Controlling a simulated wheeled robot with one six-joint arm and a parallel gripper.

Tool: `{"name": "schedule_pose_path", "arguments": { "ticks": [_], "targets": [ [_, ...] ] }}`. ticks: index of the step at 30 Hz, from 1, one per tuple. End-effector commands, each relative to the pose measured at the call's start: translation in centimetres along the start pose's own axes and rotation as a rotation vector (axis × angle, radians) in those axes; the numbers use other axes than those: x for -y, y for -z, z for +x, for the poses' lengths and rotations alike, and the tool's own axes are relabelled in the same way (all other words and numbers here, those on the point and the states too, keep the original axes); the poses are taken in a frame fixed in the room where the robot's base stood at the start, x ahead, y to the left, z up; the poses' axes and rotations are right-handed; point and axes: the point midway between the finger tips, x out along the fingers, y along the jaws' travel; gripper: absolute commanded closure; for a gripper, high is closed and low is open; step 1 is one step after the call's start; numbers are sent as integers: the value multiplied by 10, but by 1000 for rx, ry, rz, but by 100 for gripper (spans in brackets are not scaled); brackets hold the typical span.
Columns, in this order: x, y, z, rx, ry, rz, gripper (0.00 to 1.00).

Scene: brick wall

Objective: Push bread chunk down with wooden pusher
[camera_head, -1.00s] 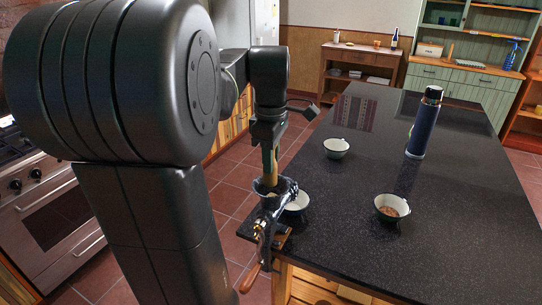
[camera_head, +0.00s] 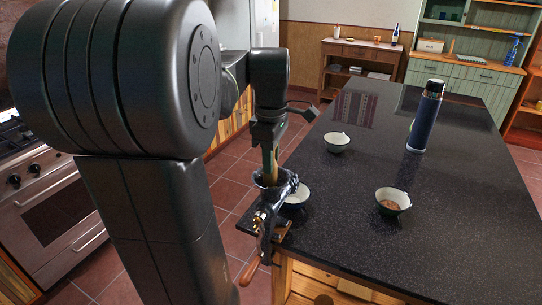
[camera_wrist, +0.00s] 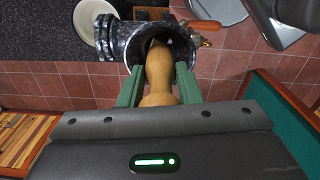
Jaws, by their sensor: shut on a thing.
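The wooden pusher (camera_wrist: 158,72) is pale and rounded, with a narrower neck. My gripper (camera_wrist: 158,84) is shut on it, with one green finger on each side. The pusher's far end is inside the mouth of the dark metal grinder (camera_wrist: 117,42), which is clamped to the table's corner. In the head view my gripper (camera_head: 269,163) is just above the grinder's hopper (camera_head: 275,188), pointing down, with a little of the pusher (camera_head: 268,181) showing. No bread chunk is visible; the hopper's inside is hidden by the pusher and my gripper.
A white bowl (camera_head: 297,194) stands by the grinder on the dark counter (camera_head: 345,240). An empty bowl (camera_head: 337,142), a bowl with brown contents (camera_head: 393,202) and a blue bottle (camera_head: 424,118) stand farther right. The grinder's wooden crank handle (camera_head: 250,272) hangs below the counter's edge.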

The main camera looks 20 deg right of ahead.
Motion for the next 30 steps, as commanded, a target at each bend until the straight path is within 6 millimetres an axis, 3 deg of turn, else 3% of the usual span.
{"name": "schedule_pose_path", "arguments": {
  "ticks": [15,30],
  "targets": [
    [0,0,14,0,0,0,93],
    [0,0,13,0,0,0,93]
  ]
}}
